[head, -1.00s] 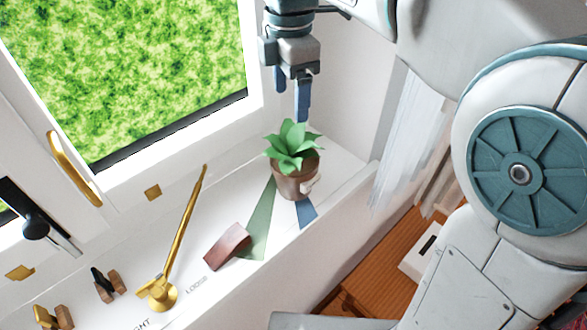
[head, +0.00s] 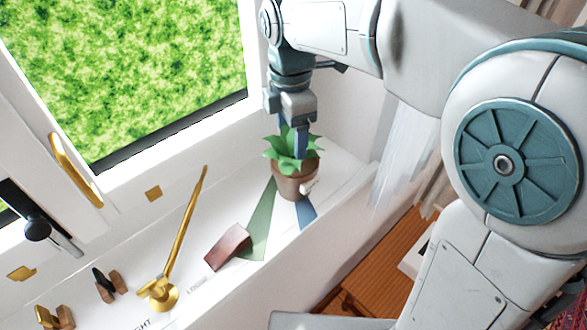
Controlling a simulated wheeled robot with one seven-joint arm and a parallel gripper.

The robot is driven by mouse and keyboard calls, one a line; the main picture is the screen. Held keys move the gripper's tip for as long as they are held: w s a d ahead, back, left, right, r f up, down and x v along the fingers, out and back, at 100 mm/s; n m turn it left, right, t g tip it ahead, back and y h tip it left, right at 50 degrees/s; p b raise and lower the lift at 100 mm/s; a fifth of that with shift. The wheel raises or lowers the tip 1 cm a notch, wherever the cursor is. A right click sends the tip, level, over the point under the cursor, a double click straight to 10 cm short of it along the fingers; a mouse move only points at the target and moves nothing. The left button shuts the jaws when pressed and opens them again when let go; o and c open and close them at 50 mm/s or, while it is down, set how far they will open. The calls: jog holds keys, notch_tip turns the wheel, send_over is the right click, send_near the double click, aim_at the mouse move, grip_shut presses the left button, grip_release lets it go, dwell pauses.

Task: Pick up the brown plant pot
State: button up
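The brown plant pot (head: 290,187) stands upright on the white window sill, with a green leafy plant (head: 281,154) in it. A small pale piece shows on the pot's right side. My gripper (head: 292,143) points down directly over the pot, with its blue fingers among the leaves. One finger shows in front and the other is partly hidden behind it and the leaves. A gap between the fingers seems to show, and I see nothing clasped between them. The fingertips look to be about at the pot's rim; I cannot tell whether they touch it.
Left of the pot on the sill (head: 215,215) are a reddish-brown block (head: 228,246), a gold stand with a long rod (head: 180,240), and small wooden clips (head: 108,286). Green and blue strips lie by the pot. The window frame rises behind; a white ledge runs in front.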

jog(key=shift+r, duration=0.1)
grip_shut()
